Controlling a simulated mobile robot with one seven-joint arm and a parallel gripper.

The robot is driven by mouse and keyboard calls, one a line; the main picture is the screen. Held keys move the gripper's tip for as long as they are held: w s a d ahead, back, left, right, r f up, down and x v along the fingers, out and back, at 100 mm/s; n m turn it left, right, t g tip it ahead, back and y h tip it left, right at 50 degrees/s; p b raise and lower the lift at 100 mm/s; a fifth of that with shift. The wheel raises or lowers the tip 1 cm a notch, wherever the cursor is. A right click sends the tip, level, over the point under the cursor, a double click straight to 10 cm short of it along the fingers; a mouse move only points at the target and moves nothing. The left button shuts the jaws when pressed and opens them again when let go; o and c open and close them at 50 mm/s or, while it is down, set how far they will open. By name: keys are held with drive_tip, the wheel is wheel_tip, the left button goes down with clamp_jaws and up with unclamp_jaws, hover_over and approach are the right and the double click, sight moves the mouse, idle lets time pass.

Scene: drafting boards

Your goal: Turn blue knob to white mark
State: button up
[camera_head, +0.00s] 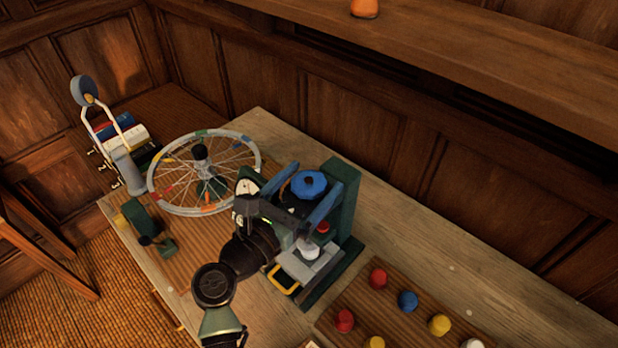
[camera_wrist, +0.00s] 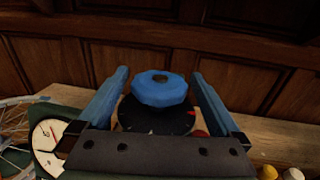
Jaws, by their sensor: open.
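The blue knob (camera_head: 309,184) is faceted with a dark centre, on top of a dark green machine (camera_head: 343,200). In the wrist view the knob (camera_wrist: 160,88) stands above a black dial (camera_wrist: 150,120) with small red and pale marks. I cannot make out which pale mark is the white one, or where the knob points. My gripper (camera_wrist: 160,74) is open, its two blue fingers on either side of the knob. Gaps show between the knob and both fingers. The gripper's dark body hides the near part of the dial.
A white gauge (camera_wrist: 46,136) with a red needle sits left of the dial. A spoked wheel (camera_head: 155,190) stands left of the machine. A board (camera_head: 335,308) with several coloured knobs lies at the front right. A wood-panelled wall rises behind the bench (camera_head: 400,225).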

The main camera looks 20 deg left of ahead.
drive_tip(key=shift+c, duration=0.3)
drive_tip(key=c, duration=1.2)
drive_tip(key=shift+r+n+y+p, duration=0.1)
drive_tip(key=shift+n+y+p, duration=0.3)
drive_tip(key=shift+y, duration=0.1)
